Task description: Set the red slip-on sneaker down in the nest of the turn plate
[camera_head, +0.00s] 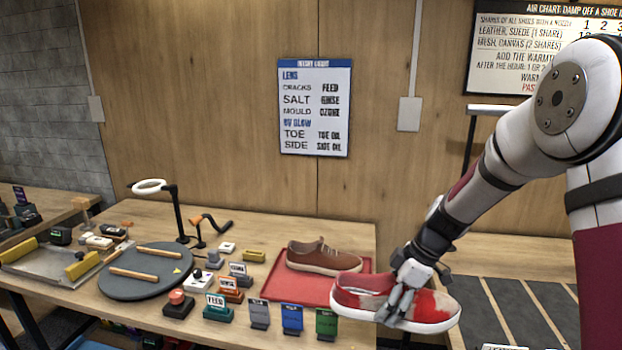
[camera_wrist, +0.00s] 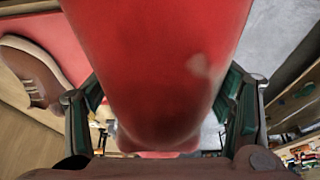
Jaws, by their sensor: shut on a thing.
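The red slip-on sneaker (camera_head: 438,306) has a white sole and pale patches on its upper. My gripper (camera_head: 402,300) is shut on it, and holds it in front of the table's right end. In the wrist view the red sneaker (camera_wrist: 160,60) fills the middle, with a gripper finger on each side. The turn plate (camera_head: 146,286) is a dark grey disc at the left of the table. Two wooden bars (camera_head: 152,249) lie on it, apart from each other, with bare plate between them. A small yellow mark shows near its right edge.
A brown sneaker (camera_head: 322,257) stands on a red mat (camera_head: 272,284) between my gripper and the plate. Several labelled blocks and a red button (camera_head: 177,299) line the front edge. A ring lamp (camera_head: 150,186) and a crank (camera_head: 210,224) stand behind the plate.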

